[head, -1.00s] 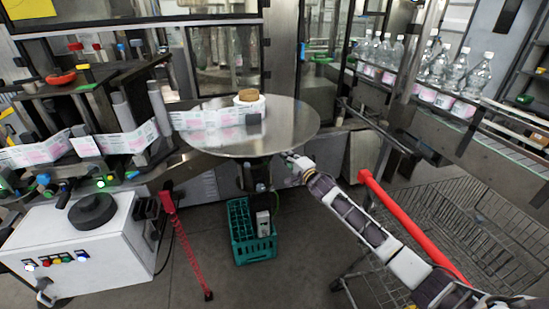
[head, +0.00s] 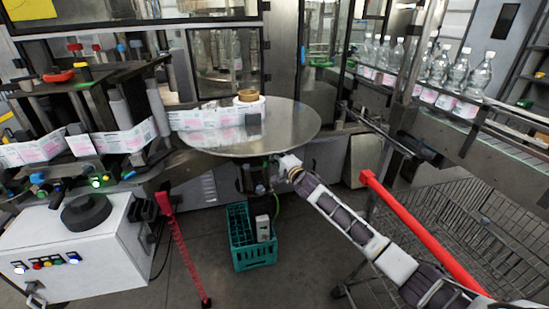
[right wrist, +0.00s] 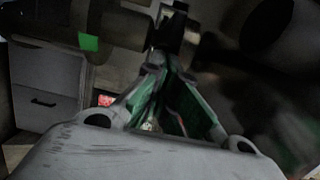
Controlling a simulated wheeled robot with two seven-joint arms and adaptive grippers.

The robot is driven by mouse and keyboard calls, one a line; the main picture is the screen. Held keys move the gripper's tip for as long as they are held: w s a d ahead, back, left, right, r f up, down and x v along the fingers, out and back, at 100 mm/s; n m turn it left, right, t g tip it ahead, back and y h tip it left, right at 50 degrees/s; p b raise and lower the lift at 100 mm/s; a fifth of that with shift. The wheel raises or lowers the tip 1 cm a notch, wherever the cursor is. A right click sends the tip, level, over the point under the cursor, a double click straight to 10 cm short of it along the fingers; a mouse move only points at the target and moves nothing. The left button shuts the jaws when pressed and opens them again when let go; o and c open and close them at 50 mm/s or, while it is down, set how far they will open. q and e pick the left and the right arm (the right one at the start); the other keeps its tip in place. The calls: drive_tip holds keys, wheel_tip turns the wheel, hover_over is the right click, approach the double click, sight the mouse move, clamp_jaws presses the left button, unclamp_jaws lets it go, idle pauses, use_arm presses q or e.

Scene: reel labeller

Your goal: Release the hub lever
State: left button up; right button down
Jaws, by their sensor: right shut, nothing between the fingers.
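A round metal reel table (head: 290,132) carries a label reel (head: 249,106) with a brown core at its back. My right gripper (head: 273,168) is under the table's front edge, beside the dark hub post (head: 248,178). In the right wrist view my right gripper (right wrist: 163,58) is shut with nothing held, its fingertips close to a small metal piece (right wrist: 173,18). A dark cylinder with a green patch (right wrist: 88,42) lies left of the fingers. I cannot tell which part is the hub lever or whether the fingertips touch it. My left gripper is not in view.
A teal crate (head: 252,254) stands on the floor below the table. A white control box (head: 85,245) and a red post (head: 182,250) are at left. A red bar (head: 415,228) and wire cart (head: 490,215) are at right, near my right arm.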

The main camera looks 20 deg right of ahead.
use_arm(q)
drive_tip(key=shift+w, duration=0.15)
use_arm(e)
drive_tip(key=shift+a, duration=0.1)
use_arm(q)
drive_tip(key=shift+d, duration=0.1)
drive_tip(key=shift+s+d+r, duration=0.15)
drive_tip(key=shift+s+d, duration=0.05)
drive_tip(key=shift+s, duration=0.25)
use_arm(e)
drive_tip(key=a, duration=0.2)
drive_tip(key=shift+s+a, duration=0.25)
drive_tip(key=shift+a, duration=0.15)
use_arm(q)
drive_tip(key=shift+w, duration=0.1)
